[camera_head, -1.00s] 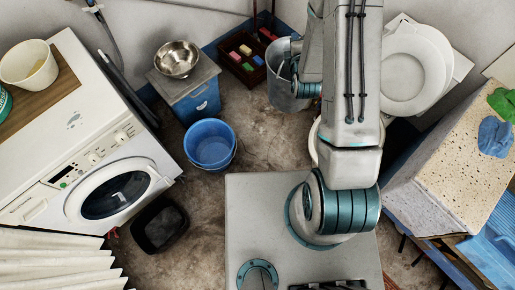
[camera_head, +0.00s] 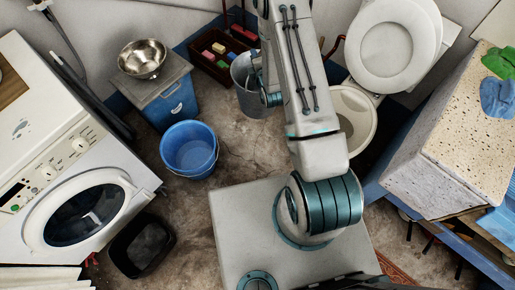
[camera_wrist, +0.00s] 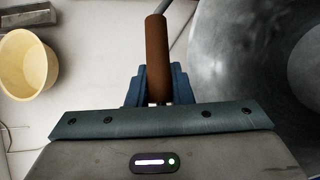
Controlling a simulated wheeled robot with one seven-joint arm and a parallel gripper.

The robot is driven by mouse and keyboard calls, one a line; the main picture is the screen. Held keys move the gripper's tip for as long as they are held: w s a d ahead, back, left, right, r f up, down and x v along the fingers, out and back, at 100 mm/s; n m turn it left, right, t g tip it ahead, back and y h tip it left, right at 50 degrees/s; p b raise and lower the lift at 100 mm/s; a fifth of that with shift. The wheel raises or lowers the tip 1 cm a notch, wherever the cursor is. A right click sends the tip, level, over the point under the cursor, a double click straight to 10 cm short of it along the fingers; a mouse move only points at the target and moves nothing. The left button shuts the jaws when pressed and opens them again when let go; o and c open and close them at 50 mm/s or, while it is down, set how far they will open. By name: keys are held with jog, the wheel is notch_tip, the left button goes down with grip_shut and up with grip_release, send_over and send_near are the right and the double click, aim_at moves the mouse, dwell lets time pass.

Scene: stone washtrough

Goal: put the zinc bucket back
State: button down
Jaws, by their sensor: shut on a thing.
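The grey zinc bucket (camera_head: 246,101) is in the upper middle of the head view, right beside my arm, which hides its right side. In the wrist view its grey metal wall (camera_wrist: 235,60) fills the right side, with part of its inside showing. My gripper (camera_wrist: 157,92) is shut on the brown handle grip (camera_wrist: 157,45) of the bucket, which stands upright between the blue fingers. In the head view my fingers are hidden behind the arm. I cannot tell whether the bucket touches the floor.
A dark red crate (camera_head: 208,64) with coloured blocks is left of the zinc bucket. A blue bucket (camera_head: 189,148), a black tub (camera_head: 141,245) and a cream bucket (camera_head: 368,103) stand around. A toilet (camera_head: 395,45), stone trough (camera_head: 450,150) and washing machine (camera_head: 50,165) flank the floor.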

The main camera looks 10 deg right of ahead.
notch_tip(320, 180, down, 48)
jog(key=w+n+y+b, duration=0.2)
jog(key=b, duration=2.3)
jog(key=shift+b, duration=0.35)
jog(key=shift+a, duration=0.1)
jog(key=shift+f, duration=0.15)
jog(key=c, duration=1.3)
grip_release()
